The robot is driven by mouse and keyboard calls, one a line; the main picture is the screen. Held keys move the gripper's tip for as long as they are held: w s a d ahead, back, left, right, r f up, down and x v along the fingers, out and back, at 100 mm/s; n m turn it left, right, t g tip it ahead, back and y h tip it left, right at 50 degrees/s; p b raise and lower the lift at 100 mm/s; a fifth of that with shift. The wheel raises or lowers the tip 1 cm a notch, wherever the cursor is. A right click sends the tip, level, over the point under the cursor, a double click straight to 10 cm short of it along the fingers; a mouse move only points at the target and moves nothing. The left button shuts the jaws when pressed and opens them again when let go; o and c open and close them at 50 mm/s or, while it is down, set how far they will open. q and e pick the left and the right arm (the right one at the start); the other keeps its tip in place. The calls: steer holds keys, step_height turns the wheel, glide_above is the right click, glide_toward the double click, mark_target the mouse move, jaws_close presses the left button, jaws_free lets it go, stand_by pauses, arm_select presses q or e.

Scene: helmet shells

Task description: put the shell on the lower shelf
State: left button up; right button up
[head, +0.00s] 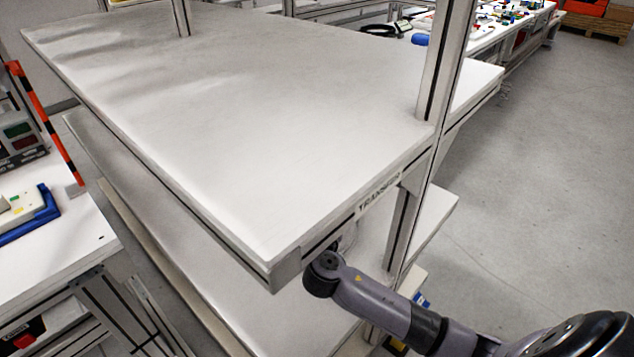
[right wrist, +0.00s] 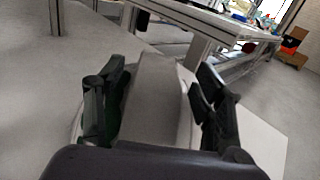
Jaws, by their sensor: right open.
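The two-level rack has a lower shelf (head: 290,312) beneath a wide upper board; its white surface also shows in the right wrist view (right wrist: 262,150). My right arm reaches in under the upper board from the right in the head view, and its gripper is hidden there. In the right wrist view my right gripper (right wrist: 158,92) is open, with one dark finger on each side of a pale grey, smooth piece (right wrist: 152,105), which looks like the shell. It appears to rest on the lower shelf; contact with the fingers cannot be told. My left gripper is not in view.
The upper board (head: 250,110) is bare and overhangs my right arm. A rack post (head: 443,70) stands close to that arm. A side table (head: 50,245) with a blue-edged item is at the left. Open grey floor (head: 540,170) lies to the right.

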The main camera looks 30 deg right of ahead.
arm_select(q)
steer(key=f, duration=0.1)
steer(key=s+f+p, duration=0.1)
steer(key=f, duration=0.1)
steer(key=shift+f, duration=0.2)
arm_select(e)
steer(key=v, duration=0.9)
steer(key=shift+s+a, duration=0.15)
steer(key=shift+r, duration=0.1)
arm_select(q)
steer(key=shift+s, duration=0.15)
